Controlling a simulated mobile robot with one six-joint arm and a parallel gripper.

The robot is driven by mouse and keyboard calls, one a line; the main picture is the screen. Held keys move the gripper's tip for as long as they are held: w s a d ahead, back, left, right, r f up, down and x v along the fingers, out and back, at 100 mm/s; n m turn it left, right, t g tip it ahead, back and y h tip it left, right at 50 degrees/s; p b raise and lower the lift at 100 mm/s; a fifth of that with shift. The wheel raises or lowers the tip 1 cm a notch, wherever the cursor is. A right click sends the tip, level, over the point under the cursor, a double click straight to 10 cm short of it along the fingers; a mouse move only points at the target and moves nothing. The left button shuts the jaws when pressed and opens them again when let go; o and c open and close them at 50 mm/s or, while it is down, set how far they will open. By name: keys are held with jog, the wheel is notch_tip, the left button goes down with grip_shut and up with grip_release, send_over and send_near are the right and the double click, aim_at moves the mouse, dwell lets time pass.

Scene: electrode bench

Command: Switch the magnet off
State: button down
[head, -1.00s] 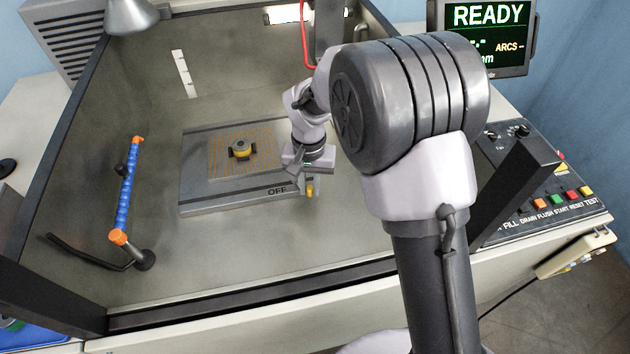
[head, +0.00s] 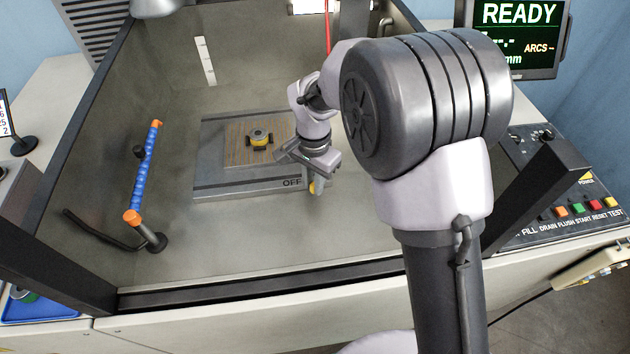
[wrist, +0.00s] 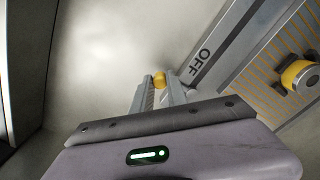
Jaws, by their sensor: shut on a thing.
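The magnet is a flat grey block (head: 215,187) on the tank floor, with the word OFF near its front right corner. The OFF mark (wrist: 202,62) also shows in the wrist view. The magnet's lever has a yellow knob (head: 312,188), just right of the OFF mark; in the wrist view the knob (wrist: 159,80) shows at my fingertips. My gripper (head: 318,184) is tilted and shut on the lever at its knob end. The rest of the lever is mostly hidden by the fingers and the block's edge.
A dark round part with a yellow band (head: 260,138) sits on the striped top of the block. A blue hose with orange ends (head: 145,175) stands at left in the tank. The tank's front rim (head: 250,290) runs below my arm. The floor in front of the block is clear.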

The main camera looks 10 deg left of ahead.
jog(key=c, duration=1.3)
grip_release()
notch_tip(320, 180, up, 18)
jog(key=p, duration=0.6)
jog(key=shift+f, duration=0.25)
